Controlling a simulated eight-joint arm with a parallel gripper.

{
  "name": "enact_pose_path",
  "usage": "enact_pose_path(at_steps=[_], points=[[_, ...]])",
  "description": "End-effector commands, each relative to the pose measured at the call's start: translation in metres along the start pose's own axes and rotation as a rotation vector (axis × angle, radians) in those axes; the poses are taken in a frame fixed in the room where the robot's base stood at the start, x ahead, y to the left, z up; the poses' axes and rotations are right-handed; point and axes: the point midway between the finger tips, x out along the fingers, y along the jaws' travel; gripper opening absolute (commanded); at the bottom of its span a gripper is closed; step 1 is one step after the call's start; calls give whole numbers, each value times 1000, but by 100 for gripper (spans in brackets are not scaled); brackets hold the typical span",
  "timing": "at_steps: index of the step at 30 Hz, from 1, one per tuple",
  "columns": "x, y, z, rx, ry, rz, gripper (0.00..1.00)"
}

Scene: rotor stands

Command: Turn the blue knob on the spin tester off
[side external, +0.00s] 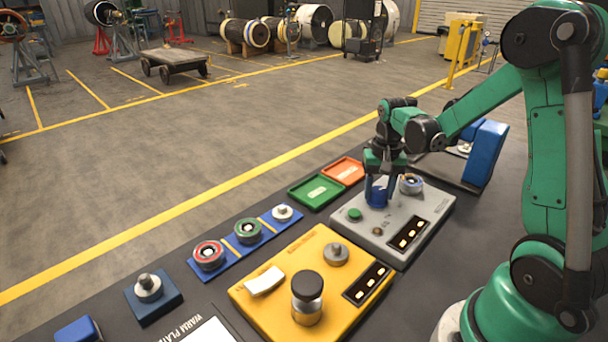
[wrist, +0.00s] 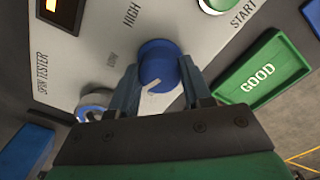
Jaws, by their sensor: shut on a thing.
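The spin tester is a light grey box (side external: 420,205) on the dark bench in the side view; its panel (wrist: 105,50) fills much of the wrist view, with the printed words SPIN TESTER, HIGH and LOW. The blue knob (wrist: 158,65) sits on that panel, its white pointer line aimed to the lower left in the wrist view. It also shows in the side view (side external: 377,196), partly covered by my fingers. My gripper (wrist: 160,82) points down at the panel and is shut on the blue knob, one finger on each side.
A green START button (wrist: 216,4) and a small round part (wrist: 92,103) sit close to the knob. The green GOOD tray (wrist: 262,72) and an orange tray (side external: 343,171) lie beside the tester. A yellow box (side external: 300,255) with a black knob stands nearby.

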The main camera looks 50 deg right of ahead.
Motion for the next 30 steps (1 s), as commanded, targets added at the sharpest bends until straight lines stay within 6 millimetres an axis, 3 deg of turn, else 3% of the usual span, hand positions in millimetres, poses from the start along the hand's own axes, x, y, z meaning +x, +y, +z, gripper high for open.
enact_pose_path(at_steps=[15, 30], points=[[0, 0, 0, -455, -1, 0, 0], [0, 0, 0, -659, -1, 0, 0]])
